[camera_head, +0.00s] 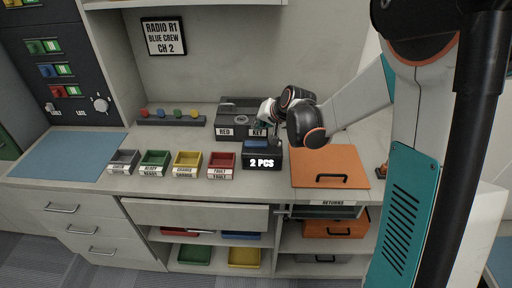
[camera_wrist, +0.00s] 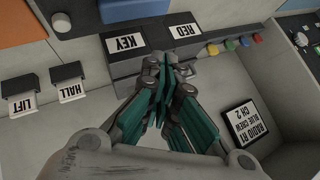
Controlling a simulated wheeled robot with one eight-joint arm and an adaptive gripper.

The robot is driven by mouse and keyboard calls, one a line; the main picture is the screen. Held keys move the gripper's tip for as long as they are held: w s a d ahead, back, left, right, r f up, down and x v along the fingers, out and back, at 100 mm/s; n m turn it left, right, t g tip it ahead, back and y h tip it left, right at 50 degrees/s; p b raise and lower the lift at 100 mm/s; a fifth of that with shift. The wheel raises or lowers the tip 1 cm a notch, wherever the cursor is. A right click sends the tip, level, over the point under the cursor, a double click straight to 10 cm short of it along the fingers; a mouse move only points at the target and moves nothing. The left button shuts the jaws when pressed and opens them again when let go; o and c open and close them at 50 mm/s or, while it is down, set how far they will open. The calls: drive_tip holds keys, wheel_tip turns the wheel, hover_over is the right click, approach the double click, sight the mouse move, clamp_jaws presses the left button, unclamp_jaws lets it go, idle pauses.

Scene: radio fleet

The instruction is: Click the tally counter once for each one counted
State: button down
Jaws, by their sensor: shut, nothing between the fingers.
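A dark box with a blue top and a lit "2 PCS" readout (camera_head: 262,162) stands at the middle of the counter's front. I cannot tell for sure whether it is the tally counter. A dark double box labelled RED and KEY (camera_head: 228,122) stands behind it, and its labels also show in the wrist view (camera_wrist: 155,41). My gripper (camera_head: 268,124) is at the KEY side of that box, above and behind the readout box. In the wrist view my gripper (camera_wrist: 167,66) is shut and empty, with its tips near the KEY label. Contact is unclear.
Grey, green (camera_head: 154,161), yellow (camera_head: 187,161) and red (camera_head: 221,163) trays stand left of the readout box. An orange panel with a handle (camera_head: 325,158) lies right. A rack of coloured knobs (camera_head: 170,116) is behind. The blue mat (camera_head: 68,153) is clear.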

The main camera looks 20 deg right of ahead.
sight(259, 142)
drive_tip(key=shift+f+b, duration=1.35)
drive_tip(key=shift+f, duration=0.8)
drive_tip(key=shift+f, duration=0.1)
drive_tip(key=shift+f+b, duration=0.3)
drive_tip(key=shift+b, duration=0.1)
drive_tip(key=shift+f+b, duration=0.45)
drive_tip(key=shift+f, duration=0.05)
drive_tip(key=shift+r, duration=0.1)
idle(0.5)
drive_tip(key=shift+r+p, duration=0.6)
drive_tip(key=shift+r, duration=0.25)
drive_tip(key=shift+r+p, duration=1.65)
drive_tip(key=shift+r, duration=0.85)
